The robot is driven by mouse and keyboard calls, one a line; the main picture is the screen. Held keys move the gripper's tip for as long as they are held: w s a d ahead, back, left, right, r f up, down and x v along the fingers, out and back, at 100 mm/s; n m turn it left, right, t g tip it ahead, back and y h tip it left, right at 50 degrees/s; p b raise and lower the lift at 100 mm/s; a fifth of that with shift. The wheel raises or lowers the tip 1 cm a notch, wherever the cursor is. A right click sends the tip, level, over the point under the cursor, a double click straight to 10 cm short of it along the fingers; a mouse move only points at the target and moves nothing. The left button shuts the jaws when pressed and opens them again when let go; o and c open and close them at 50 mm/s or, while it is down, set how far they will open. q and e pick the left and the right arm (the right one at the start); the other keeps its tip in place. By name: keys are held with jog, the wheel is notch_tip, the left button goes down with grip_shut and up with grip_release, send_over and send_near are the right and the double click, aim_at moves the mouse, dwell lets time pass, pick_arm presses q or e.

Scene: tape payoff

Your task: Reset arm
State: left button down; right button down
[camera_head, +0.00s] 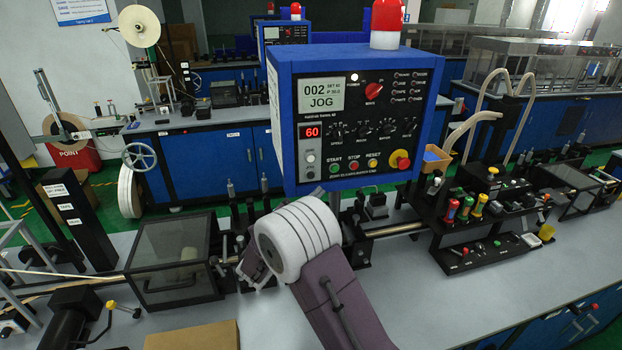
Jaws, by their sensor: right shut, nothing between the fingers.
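My right arm comes in from the bottom centre, with a thick white ringed joint and a purple-grey link. My right gripper (255,268) is small and partly hidden behind the white joint. It is shut and empty, over the bench near the clear-covered box. No object is held. My left gripper is not in view. The tape reel (139,26) stands upright on the back bench at upper left. A second reel (58,128) is at the left edge.
A blue control box (360,62) showing JOG stands behind my right arm. A clear-covered box (172,262) is left of the gripper. A black rack (480,250) with coloured-handled tools is at right. A brown cardboard piece (192,336) lies at front. Grey bench is clear at front right.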

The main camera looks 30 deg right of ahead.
jog(key=shift+s+d, duration=0.1)
dwell(0.4)
jog(key=s+d+r+m+g, duration=0.3)
jog(key=s+d+m+g, duration=0.3)
jog(key=s, duration=0.3)
jog(key=s+f+m+g+y, duration=0.3)
jog(key=s+f+g+y, duration=0.15)
jog(key=s+f, duration=0.55)
jog(key=s+a+f+m+g+y, duration=0.1)
jog(key=s+a+f+m+y, duration=0.3)
jog(key=s+a+f+y, duration=0.5)
jog(key=w+a+f+m+t+y, duration=0.1)
jog(key=w+a+m, duration=0.1)
jog(key=a, duration=0.3)
jog(key=w+a+f+m+t+y, duration=0.1)
jog(key=w+a+m+y, duration=0.1)
jog(key=a, duration=0.4)
jog(key=shift+w+f+t, duration=0.2)
jog(key=shift+f+t, duration=0.15)
